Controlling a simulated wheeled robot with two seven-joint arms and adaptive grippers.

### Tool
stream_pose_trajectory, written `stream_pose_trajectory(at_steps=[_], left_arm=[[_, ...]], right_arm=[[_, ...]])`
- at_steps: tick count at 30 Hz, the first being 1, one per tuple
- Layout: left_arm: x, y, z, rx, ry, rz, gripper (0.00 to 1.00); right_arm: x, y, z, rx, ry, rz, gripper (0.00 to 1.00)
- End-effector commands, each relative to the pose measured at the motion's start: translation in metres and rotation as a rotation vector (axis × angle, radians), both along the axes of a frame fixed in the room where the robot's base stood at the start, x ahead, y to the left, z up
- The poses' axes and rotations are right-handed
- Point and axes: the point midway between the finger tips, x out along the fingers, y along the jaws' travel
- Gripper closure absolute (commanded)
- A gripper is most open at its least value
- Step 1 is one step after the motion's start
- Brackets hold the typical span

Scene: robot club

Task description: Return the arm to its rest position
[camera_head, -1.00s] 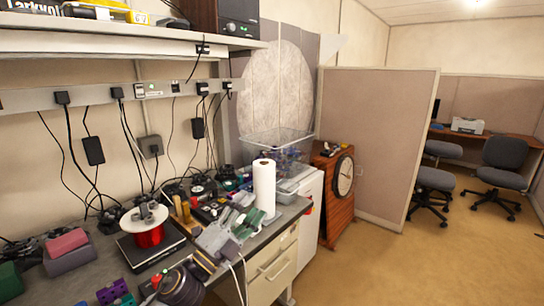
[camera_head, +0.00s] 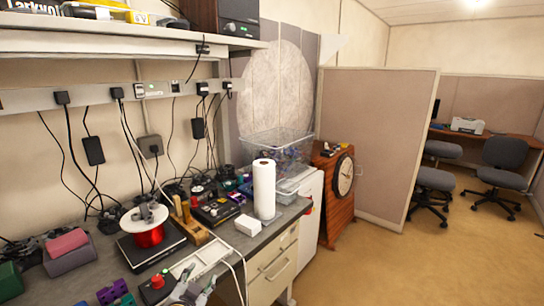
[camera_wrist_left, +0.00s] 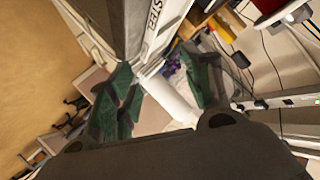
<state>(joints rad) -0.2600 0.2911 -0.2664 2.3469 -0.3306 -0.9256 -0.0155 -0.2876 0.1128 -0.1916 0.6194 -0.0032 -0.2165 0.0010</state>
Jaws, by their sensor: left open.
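My left gripper (camera_head: 190,292) shows low at the bottom edge of the head view, in front of the workbench (camera_head: 95,272), and is partly cut off. In the left wrist view its two dark green fingers (camera_wrist_left: 160,92) are spread apart, with no object held between them. A white cylinder, which looks like the paper towel roll (camera_wrist_left: 172,98), shows beyond the fingers. My right gripper is in neither view.
The paper towel roll (camera_head: 264,188) stands upright on the bench beside a small white box (camera_head: 249,226). A shelf (camera_head: 120,42) overhangs the bench. Open floor (camera_head: 400,265) lies right.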

Motion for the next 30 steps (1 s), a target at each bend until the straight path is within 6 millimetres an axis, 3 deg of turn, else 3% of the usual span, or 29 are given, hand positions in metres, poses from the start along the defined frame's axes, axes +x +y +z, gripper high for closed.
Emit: stream_pose_trajectory(at_steps=[9,15,30], left_arm=[[-0.074,0.018,-0.08,-0.143,0.367,0.126,0.5],[-0.126,0.021,-0.115,-0.214,0.58,0.184,0.5],[-0.202,0.018,-0.147,-0.296,0.855,0.242,0.5]], right_arm=[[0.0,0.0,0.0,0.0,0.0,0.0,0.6],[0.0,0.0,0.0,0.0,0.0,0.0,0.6],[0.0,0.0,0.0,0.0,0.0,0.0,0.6]])
